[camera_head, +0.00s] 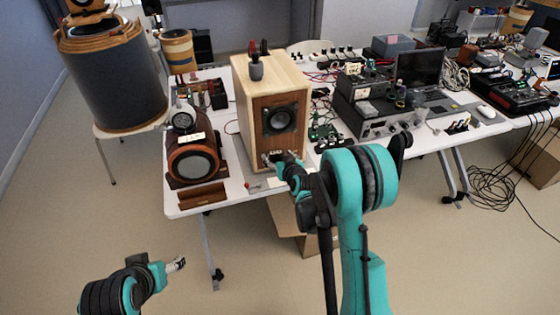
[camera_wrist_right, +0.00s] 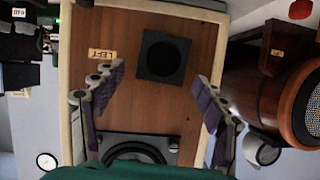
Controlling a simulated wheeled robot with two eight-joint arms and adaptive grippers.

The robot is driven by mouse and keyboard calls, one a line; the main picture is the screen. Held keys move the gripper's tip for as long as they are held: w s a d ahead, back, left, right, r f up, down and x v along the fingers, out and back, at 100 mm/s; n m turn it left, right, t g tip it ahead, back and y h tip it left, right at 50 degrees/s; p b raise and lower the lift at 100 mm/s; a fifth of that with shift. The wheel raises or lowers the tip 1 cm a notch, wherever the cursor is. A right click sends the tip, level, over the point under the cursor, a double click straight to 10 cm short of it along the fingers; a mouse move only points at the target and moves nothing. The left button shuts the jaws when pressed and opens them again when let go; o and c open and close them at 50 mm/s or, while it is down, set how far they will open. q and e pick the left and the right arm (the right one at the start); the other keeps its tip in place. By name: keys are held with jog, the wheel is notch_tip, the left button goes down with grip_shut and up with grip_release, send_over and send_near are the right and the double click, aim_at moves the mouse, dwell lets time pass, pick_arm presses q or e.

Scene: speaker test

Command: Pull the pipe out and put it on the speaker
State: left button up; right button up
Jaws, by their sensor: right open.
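The wooden speaker (camera_head: 245,98) stands on the white table, with a black round driver (camera_head: 279,119) in its brown front. In the right wrist view, which is upside down, the brown front (camera_wrist_right: 115,35) shows a black square port (camera_wrist_right: 163,56) with a dark hole. No separate pipe can be made out in the port. A dark grey cup-like piece (camera_head: 256,68) stands on the speaker's top. My right gripper (camera_head: 270,161) is at the front's lower part; in its wrist view the fingers (camera_wrist_right: 160,74) are apart and empty, facing the port. My left gripper (camera_head: 177,264) is low, away from the table.
A round brown-rimmed speaker (camera_head: 193,163) stands close left of the wooden one, with a wood block (camera_head: 202,195) before it. Stacked electronics (camera_head: 370,118) and a laptop (camera_head: 420,70) crowd the right. A large dark drum (camera_head: 115,75) stands at left. The floor in front is clear.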

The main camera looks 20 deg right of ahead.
jog(key=c, duration=1.3)
jog(key=shift+c, duration=0.2)
jog(key=s+b, duration=0.2)
jog(key=s, duration=0.7)
jog(key=shift+s+d, duration=0.15)
jog(key=shift+s, duration=0.05)
dwell(0.8)
